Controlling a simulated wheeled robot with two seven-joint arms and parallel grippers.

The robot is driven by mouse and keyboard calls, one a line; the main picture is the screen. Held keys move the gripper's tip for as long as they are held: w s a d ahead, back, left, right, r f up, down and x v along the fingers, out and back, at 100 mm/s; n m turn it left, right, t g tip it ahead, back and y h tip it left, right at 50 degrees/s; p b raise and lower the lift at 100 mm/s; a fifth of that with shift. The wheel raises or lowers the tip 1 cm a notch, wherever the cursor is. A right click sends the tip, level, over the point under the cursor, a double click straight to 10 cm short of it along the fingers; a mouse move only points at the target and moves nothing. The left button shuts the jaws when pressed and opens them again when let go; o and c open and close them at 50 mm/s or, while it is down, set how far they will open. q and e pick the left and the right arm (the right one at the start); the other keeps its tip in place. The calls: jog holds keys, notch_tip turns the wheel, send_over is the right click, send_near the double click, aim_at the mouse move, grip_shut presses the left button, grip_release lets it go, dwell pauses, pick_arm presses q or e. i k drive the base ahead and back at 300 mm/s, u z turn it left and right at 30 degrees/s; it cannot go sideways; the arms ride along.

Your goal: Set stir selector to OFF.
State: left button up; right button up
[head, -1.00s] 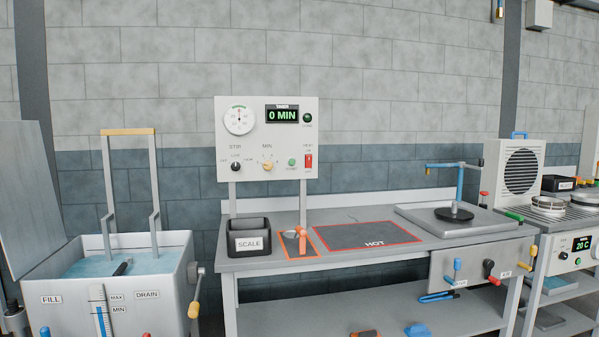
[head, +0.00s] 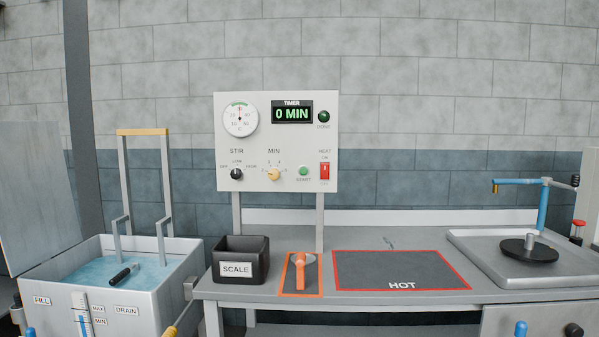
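The stir selector (head: 236,174) is a small black knob at the lower left of the white control panel (head: 225,150). The word STIR stands above it. OFF is printed at its left, LOW above it and HIGH at its right. Its pale mark seems to point up, toward LOW, but it is small in the picture. Neither of my grippers is in view, and nothing touches the knob.
The panel stands on posts above a grey bench (head: 430,295). A yellow MIN knob (head: 273,174), a green START button (head: 303,171) and a red HEAT switch (head: 325,171) sit right of the selector. A black SCALE bin (head: 240,251) and an orange-handled tool (head: 301,271) stand below. A water tank (head: 150,288) is at left.

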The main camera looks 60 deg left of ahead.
aim_at(237, 173)
jog(key=u, duration=0.4)
jog(key=i, duration=1.2)
jog(key=u, duration=0.9)
